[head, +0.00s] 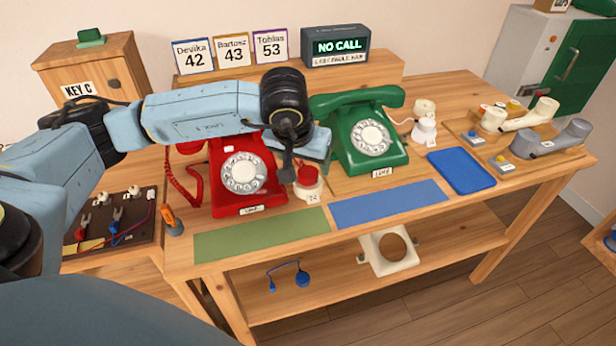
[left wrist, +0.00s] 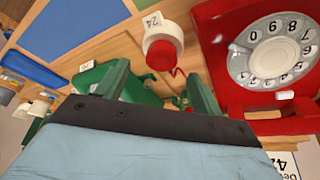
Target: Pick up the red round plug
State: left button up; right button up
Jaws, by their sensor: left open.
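The red round plug (head: 307,176) sits upright in a white round socket (head: 308,192) tagged 24, between the red phone (head: 243,172) and the green phone (head: 361,135). In the left wrist view the plug (left wrist: 160,56) shows as a red cap on the white base, just beyond the fingertips. My left gripper (head: 300,164) is open and empty, close to the plug from behind and above; its spread fingers (left wrist: 157,75) show in the wrist view. The plug looks apart from both fingers. My right gripper is not in view.
A green mat (head: 262,234) and a blue mat (head: 390,204) lie along the front edge. A white socket (head: 425,130) with a cord stands right of the green phone. A blue tray (head: 461,170) and two handsets lie further right. A dark cable board (head: 112,218) is at left.

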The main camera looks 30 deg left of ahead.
aim_at(308, 172)
pick_arm(q)
jog(key=b+x, duration=0.1)
jog(key=x, duration=0.3)
jog(key=shift+a+f, duration=0.1)
jog(key=shift+f, duration=0.2)
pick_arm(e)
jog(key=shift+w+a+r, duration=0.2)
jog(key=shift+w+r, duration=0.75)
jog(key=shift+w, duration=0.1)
pick_arm(q)
jog(key=shift+r, duration=0.1)
jog(key=c, duration=1)
